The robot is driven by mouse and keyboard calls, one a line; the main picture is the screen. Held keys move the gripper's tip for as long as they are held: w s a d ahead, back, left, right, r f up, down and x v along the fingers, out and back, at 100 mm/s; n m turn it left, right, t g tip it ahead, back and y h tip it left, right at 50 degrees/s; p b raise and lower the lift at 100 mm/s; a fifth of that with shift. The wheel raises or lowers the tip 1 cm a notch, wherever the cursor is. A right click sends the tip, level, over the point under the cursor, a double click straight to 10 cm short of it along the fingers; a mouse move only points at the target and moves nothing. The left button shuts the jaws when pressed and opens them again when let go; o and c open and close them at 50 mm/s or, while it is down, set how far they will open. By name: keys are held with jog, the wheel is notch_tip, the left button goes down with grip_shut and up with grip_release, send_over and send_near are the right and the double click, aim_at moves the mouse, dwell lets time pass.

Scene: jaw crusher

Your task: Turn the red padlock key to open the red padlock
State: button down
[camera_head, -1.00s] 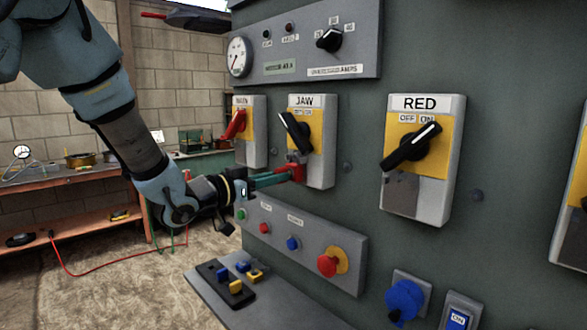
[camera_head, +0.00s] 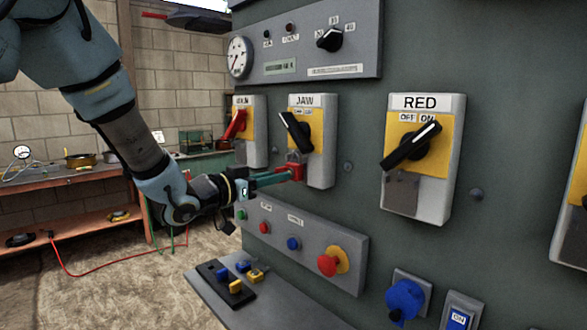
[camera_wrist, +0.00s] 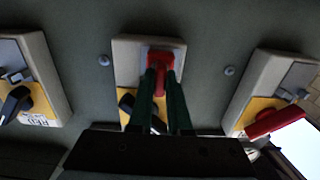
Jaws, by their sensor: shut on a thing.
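The red padlock (camera_head: 297,172) hangs at the lower part of the JAW switch box (camera_head: 323,172), with a grey shackle showing just above its body. It also shows at the fingertips in the wrist view (camera_wrist: 160,60). My gripper (camera_head: 284,177) reaches in from the left, its green fingers at the padlock. In the wrist view, the fingers (camera_wrist: 160,80) are shut on a red piece, the red padlock key (camera_wrist: 159,88), between them. The fingers hide most of the key, and its turn angle cannot be told. The black JAW handle (camera_head: 296,131) is tilted to the upper left.
A box with a red handle (camera_head: 236,124) stands left of JAW, and the RED switch box (camera_head: 429,200) right of it. Below are a button panel (camera_head: 308,254) with a red mushroom button (camera_head: 328,265) and a ledge (camera_head: 205,285) with small coloured pieces.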

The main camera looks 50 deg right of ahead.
jog(key=shift+d+m+b, duration=0.1)
jog(key=shift+m+b, duration=1.4)
jog(key=shift+b, duration=0.5)
jog(key=shift+r+m+b, duration=0.1)
jog(key=shift+m+b, duration=0.2)
jog(key=shift+b, duration=0.05)
jog(key=shift+m+b, duration=1.1)
jog(key=shift+b, duration=0.45)
jog(key=shift+m+b, duration=0.8)
jog(key=shift+b, duration=0.2)
jog(key=shift+d+m+b, duration=0.1)
jog(key=shift+m+b, duration=1.4)
jog(key=shift+b, duration=0.55)
jog(key=shift+m+b, duration=0.4)
jog(key=shift+b, duration=0.05)
